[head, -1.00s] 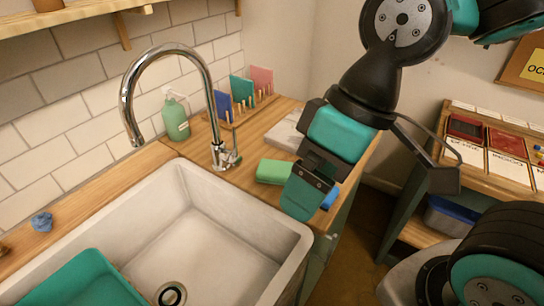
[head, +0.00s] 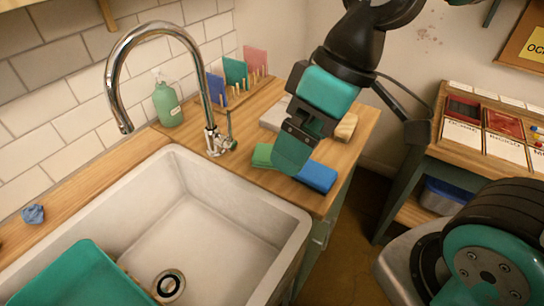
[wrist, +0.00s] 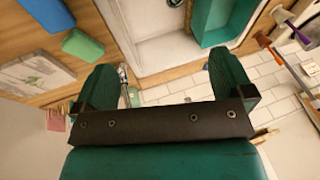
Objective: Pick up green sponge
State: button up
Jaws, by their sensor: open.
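The green sponge (head: 262,155) lies on the wooden counter right of the sink, partly hidden behind my gripper (head: 291,164) in the head view. In the wrist view the green sponge (wrist: 82,45) shows whole, to the left of and outside the two fingers. My gripper (wrist: 163,68) is open, with nothing between its fingers. A blue sponge (head: 317,176) lies close to the right of the green one; it also shows in the wrist view (wrist: 44,13).
The white sink (head: 215,220) holds a green basin (head: 80,278). A chrome faucet (head: 215,138) stands left of the sponges, with a soap bottle (head: 167,105) and a rack of coloured cards (head: 235,75) behind. A pale slab (head: 273,118) and a wooden block (head: 347,126) lie farther back.

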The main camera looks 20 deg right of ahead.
jog(key=w+d+f+n+t+b, duration=0.15)
jog(key=w+d+f, duration=0.3)
jog(key=w, duration=0.45)
jog(key=w+d+f+n+b, duration=0.25)
jog(key=w+d, duration=0.35)
jog(key=w, duration=0.3)
jog(key=p, duration=0.2)
send_near(262, 151)
jog(key=d+f, duration=0.1)
jog(key=s+d+f, duration=0.1)
jog(key=f, duration=0.1)
jog(key=shift+s+f, duration=0.2)
jog(key=shift+f, duration=0.05)
jog(key=shift+t, duration=0.25)
jog(key=shift+p+x, duration=0.7)
jog(key=shift+x, duration=2.5)
jog(key=shift+s+d, duration=0.1)
jog(key=shift+s, duration=0.1)
jog(key=c, duration=1.1)
jog(key=shift+o, duration=0.2)
